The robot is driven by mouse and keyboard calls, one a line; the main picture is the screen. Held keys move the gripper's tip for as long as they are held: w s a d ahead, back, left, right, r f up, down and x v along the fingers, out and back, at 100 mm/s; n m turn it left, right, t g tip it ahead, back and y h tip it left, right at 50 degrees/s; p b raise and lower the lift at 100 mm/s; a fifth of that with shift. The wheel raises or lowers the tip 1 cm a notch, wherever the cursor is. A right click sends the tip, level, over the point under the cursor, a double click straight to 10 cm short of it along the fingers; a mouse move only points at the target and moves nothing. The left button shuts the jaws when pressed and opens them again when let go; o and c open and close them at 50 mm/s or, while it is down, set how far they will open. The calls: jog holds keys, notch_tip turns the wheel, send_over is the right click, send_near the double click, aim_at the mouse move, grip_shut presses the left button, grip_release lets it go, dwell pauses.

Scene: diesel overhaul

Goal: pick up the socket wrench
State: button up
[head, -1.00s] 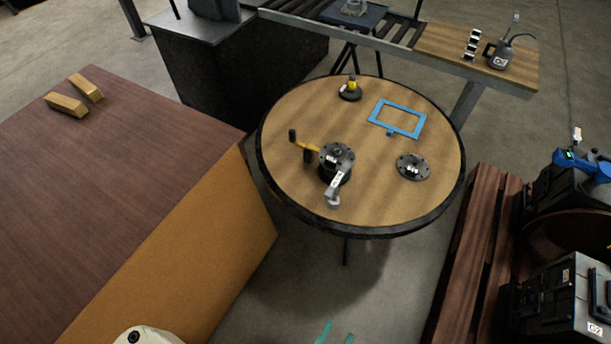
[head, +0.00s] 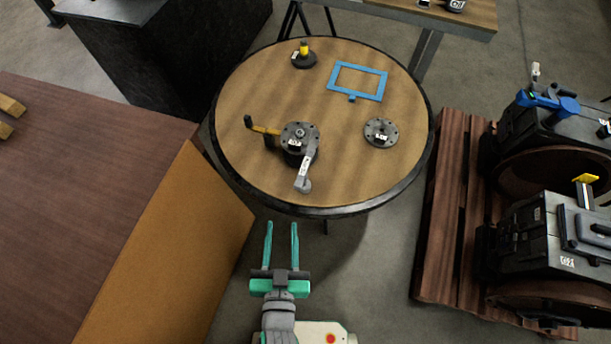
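A grey tool with a round end and a white label, which looks like the socket wrench (head: 303,177), is on the round wooden table (head: 235,115). It lies at the near side of a dark flanged part (head: 299,133), its upper end against or over that part; I cannot tell if they touch. A yellow bar with a black grip (head: 262,129) sticks out on the part's left. My gripper (head: 281,226) has two teal fingers, apart and empty, in front of the table's near edge, below and left of the wrench in the picture.
A blue frame (head: 357,67), a dark flange disc (head: 381,132) and a yellow-topped dark piece (head: 304,54) are on the table. A brown-topped block (head: 110,180) stands left. A wooden pallet (head: 445,220) with dark engine parts (head: 555,235) stands right.

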jog(key=w+a+r+n+g+y, duration=0.2)
jog(key=w+a+r+n+y, duration=0.5)
jog(key=w+a+r+n, duration=0.35)
jog(key=w+a+r+n+g+y, duration=0.3)
jog(key=w+a+r+n+y, duration=0.5)
jog(key=w+a, duration=0.45)
jog(key=n+g+h, duration=1.1)
jog(key=n+h, duration=0.4)
send_over(305, 173)
jog(key=w+a, duration=0.1)
jog(key=w, duration=0.2)
jog(key=f, duration=1.1)
jog(key=shift+s, duration=0.25)
jog(key=shift+d+f, duration=0.25)
jog(key=shift+d, duration=0.05)
jog(key=shift+s+d+f, duration=0.1)
jog(key=shift+f, duration=2.5)
jog(key=shift+s+d+f, duration=0.1)
jog(key=shift+f, duration=2.5)
jog(key=shift+w, duration=0.1)
grip_shut()
